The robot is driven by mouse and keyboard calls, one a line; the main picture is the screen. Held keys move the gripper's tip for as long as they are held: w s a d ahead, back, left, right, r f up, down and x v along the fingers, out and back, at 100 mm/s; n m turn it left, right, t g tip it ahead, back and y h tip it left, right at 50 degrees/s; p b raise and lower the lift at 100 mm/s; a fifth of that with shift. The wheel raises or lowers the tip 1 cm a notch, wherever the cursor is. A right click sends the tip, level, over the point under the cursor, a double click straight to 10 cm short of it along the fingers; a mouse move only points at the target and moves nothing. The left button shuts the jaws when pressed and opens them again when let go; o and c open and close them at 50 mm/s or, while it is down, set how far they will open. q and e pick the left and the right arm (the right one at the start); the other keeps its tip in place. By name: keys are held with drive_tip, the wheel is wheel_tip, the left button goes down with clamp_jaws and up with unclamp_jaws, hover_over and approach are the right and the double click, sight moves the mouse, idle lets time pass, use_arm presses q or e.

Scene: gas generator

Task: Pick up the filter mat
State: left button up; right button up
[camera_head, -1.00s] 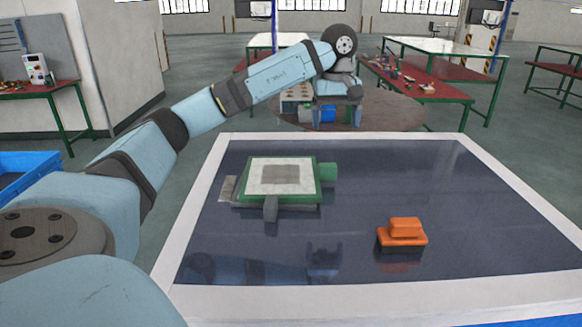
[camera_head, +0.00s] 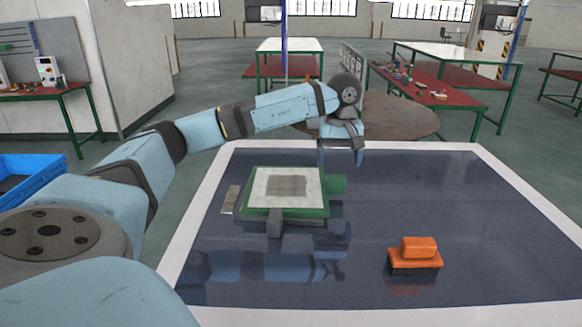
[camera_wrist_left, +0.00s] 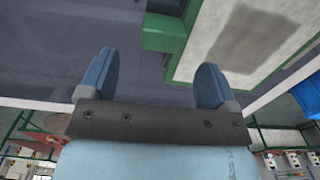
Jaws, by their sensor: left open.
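The filter mat seems to be the pale square sheet with a grey centre (camera_head: 285,186); it lies flat in a green frame (camera_head: 300,211) on the table. The mat also shows at the upper right of the left wrist view (camera_wrist_left: 225,61). My left gripper (camera_head: 340,156) is above the table, behind and to the right of the frame. In the left wrist view its two blue fingers (camera_wrist_left: 155,78) are apart with nothing between them. The frame's green side block (camera_wrist_left: 163,33) lies ahead of the fingers. My right gripper is not in view.
The dark glossy table top (camera_head: 420,195) has a white rim. An orange block on a dark base (camera_head: 415,255) stands at the front right. A small grey plate (camera_head: 231,199) lies left of the frame. A blue crate (camera_head: 30,170) is at the far left.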

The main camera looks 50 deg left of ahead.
sight(336, 177)
use_arm(q)
drive_tip(key=f, duration=0.1)
drive_tip(key=f+p, duration=0.1)
drive_tip(key=f, duration=0.2)
drive_tip(key=shift+s+f, duration=0.25)
drive_tip(key=shift+f, duration=0.25)
drive_tip(key=c, duration=1.2)
drive_tip(key=shift+o, duration=0.2)
drive_tip(key=shift+r, duration=0.1)
